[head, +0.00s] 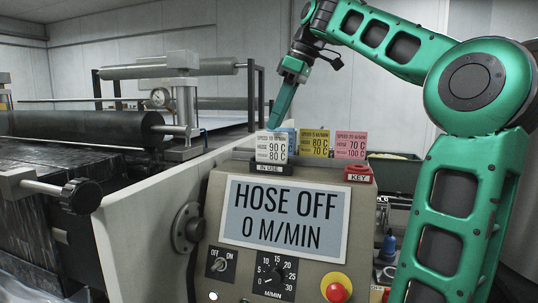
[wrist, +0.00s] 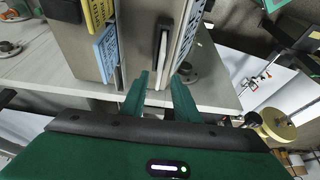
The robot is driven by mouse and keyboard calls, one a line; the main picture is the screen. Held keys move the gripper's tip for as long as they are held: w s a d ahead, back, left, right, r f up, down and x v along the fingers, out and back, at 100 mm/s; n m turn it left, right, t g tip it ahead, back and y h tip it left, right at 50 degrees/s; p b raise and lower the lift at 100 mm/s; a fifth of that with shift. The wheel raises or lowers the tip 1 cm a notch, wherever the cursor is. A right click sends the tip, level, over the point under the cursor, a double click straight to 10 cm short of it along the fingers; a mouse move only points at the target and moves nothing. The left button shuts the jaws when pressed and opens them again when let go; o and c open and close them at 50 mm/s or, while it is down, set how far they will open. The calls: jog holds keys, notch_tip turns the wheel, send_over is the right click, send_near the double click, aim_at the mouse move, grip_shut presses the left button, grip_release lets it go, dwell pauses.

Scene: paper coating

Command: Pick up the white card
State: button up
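The white card (head: 272,147), printed 90 C and 80 C, stands upright in the black IN USE holder (head: 270,169) on top of the control console. In the wrist view the white card (wrist: 157,78) shows nearly edge-on as a thin pale strip, beside the black holder (wrist: 163,30). My gripper (head: 270,124) points down at the card's top edge. In the wrist view my gripper (wrist: 164,72) is open, with one green finger on each side of the strip. I cannot tell whether either finger touches it.
Behind the white card stand a mostly hidden blue card (head: 288,137), a yellow card (head: 314,143) and a pink card (head: 350,145). A red KEY block (head: 358,171) is at the console's right. The screen (head: 284,218) reads HOSE OFF, 0 M/MIN. A black roller (head: 85,129) lies left.

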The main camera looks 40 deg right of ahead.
aim_at(270, 134)
jog(key=shift+x, duration=2.65)
jog(key=shift+w+d, duration=0.2)
grip_shut()
